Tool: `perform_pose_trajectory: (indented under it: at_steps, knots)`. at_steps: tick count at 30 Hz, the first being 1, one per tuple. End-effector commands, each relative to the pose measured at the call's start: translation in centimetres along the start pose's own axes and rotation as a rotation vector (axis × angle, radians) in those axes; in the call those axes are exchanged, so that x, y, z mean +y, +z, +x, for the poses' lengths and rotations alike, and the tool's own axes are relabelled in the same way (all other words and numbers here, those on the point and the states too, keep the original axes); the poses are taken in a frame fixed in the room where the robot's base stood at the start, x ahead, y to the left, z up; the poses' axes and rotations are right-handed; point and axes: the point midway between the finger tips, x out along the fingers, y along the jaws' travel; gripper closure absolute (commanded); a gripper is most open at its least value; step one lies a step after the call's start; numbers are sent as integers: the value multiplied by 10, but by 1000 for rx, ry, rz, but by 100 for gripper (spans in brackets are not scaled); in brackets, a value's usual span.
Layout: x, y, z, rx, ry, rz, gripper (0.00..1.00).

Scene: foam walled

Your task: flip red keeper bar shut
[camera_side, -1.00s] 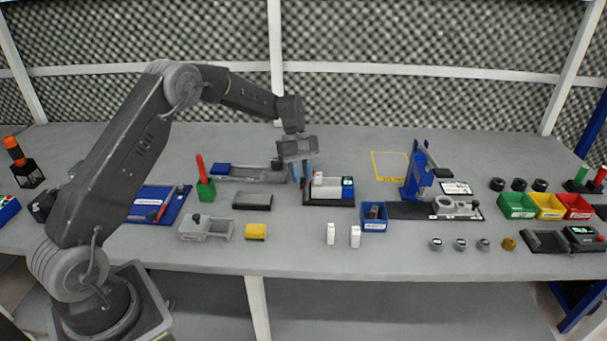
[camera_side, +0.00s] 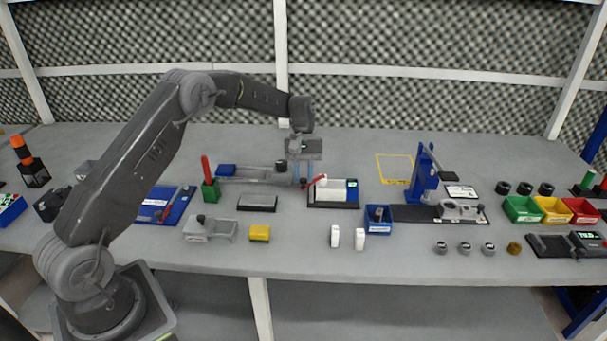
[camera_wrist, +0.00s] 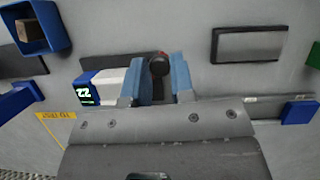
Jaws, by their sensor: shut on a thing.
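The red keeper bar (camera_side: 317,181) shows in the side view as a short slanted bar at the left end of a white block (camera_side: 334,189) on a black base. Its left end is lower, beside my fingertips. My gripper (camera_side: 300,180) points down just left of the block. In the wrist view my gripper (camera_wrist: 161,75) has its blue fingers on either side of a dark round knob (camera_wrist: 157,67), with a bit of red beyond it. The fingers are shut on this knob, which appears to be the bar's end. Most of the bar is hidden in the wrist view.
A grey rail fixture with a blue block (camera_side: 226,170) lies behind and left of my gripper. A red-handled tool in a green holder (camera_side: 209,185) stands to the left. A blue bin (camera_side: 378,217) and two white pieces (camera_side: 346,238) are in front and right.

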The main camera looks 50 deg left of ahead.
Motion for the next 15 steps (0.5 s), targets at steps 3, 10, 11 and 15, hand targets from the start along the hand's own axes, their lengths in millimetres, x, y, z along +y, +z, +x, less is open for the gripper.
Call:
perform_pose_trajectory:
  at_steps: [3,10,11,15]
  knots:
    - [0,0,-2,3,1,0,100]
    - [0,0,-1,2,1,-1,59]
    - [0,0,-1,2,1,-1,56]
    - [0,0,-1,1,1,-1,52]
